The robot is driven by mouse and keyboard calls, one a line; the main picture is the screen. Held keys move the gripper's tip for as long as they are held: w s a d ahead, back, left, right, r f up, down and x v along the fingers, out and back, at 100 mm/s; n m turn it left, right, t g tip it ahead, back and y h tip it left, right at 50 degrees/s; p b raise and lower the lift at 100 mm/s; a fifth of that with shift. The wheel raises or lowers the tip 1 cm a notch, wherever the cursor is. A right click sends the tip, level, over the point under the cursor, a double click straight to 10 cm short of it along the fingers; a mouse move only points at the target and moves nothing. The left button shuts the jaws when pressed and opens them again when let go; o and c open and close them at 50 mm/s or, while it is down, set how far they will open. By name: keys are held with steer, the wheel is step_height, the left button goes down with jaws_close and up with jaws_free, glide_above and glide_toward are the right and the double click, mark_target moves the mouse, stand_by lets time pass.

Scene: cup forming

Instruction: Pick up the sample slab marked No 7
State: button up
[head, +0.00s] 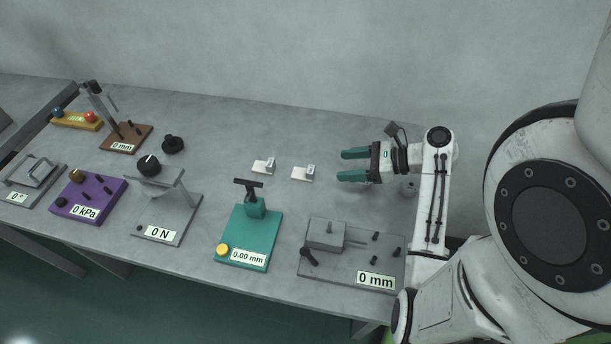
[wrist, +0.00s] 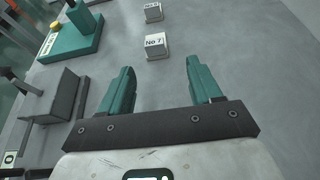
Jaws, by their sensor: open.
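The slab marked No 7 (wrist: 156,46) is a small pale block with a white label, lying on the grey table ahead of my gripper (wrist: 160,68) in the wrist view. Its label is too small to read in the head view, but by position it is the right-hand pale piece (head: 302,174). My gripper (head: 347,165) has two teal fingers, is open and empty, and points left towards this piece with a gap between them. A second similar slab (wrist: 152,12) lies beyond it, also seen in the head view (head: 264,167); its mark is not readable.
A teal device reading 0.00 mm (head: 247,237) stands left and in front of the slabs. A grey device reading 0 mm (head: 352,258) stands at the table's front edge, below my gripper. Several other instruments fill the left side. The table around and behind the slabs is clear.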

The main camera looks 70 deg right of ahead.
mark_target(312, 169)
steer(key=x, duration=0.4)
steer(key=shift+w+a, duration=0.1)
steer(key=shift+w, duration=0.05)
steer(key=shift+a+r+x, duration=0.1)
steer(key=shift+a+x, duration=0.05)
steer(key=shift+x, duration=0.7)
steer(key=shift+a+r+x, duration=0.1)
steer(key=shift+x, duration=0.8)
steer(key=shift+a+r+x, duration=0.1)
steer(key=shift+a+x, duration=0.05)
steer(key=shift+x, duration=0.7)
steer(key=c, duration=1.1)
steer(key=shift+r, duration=0.1)
